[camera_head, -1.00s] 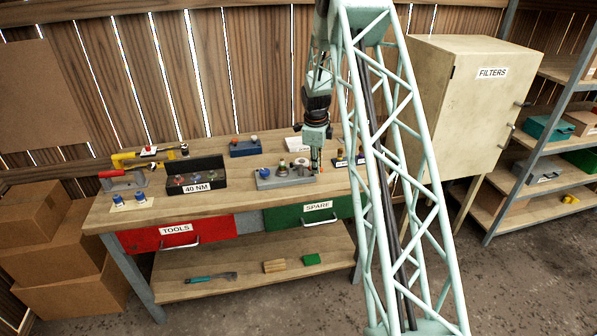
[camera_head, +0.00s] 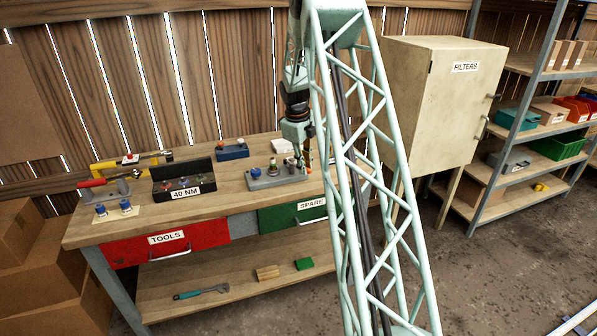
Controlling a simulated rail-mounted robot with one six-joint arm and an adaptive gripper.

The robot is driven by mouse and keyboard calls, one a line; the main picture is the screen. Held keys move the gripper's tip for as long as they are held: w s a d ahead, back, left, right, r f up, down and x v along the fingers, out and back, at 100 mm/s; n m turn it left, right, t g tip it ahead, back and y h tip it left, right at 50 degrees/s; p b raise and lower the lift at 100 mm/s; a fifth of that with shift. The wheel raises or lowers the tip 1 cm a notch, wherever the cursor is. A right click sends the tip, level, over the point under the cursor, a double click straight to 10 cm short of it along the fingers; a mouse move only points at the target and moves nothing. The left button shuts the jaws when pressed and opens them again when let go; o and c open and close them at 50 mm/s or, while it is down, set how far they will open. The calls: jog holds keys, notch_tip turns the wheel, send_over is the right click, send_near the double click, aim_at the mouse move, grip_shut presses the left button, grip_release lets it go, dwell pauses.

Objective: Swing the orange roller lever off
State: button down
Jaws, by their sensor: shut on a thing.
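A grey fixture block (camera_head: 265,183) with several fittings on it stands on the workbench. My gripper (camera_head: 306,163) points down at the right end of this block, beside the truss. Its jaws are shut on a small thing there. A small orange spot (camera_head: 308,170) shows at the fingertips. I take it for the orange roller lever, but it is too small to show its shape or angle. The truss partly hides the area to the right of the gripper.
The wooden bench (camera_head: 225,205) also holds a black 40 NM box (camera_head: 183,193), a blue block (camera_head: 232,154), a red-handled clamp (camera_head: 93,183) and a yellow tool (camera_head: 105,165). The FILTERS cabinet (camera_head: 432,100) stands to the right, with shelving (camera_head: 480,212) beyond.

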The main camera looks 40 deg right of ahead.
jog(key=shift+a+m+b, duration=0.2)
jog(key=shift+m+b, duration=0.1)
jog(key=shift+m, duration=0.1)
jog(key=c, duration=2.6)
grip_release()
jog(key=shift+a, duration=0.1)
jog(key=shift+o, duration=0.2)
jog(key=shift+r, duration=0.15)
notch_tip(320, 180, up, 11)
jog(key=a, duration=0.2)
jog(key=shift+s+a+r, duration=0.15)
jog(key=shift+r, duration=0.05)
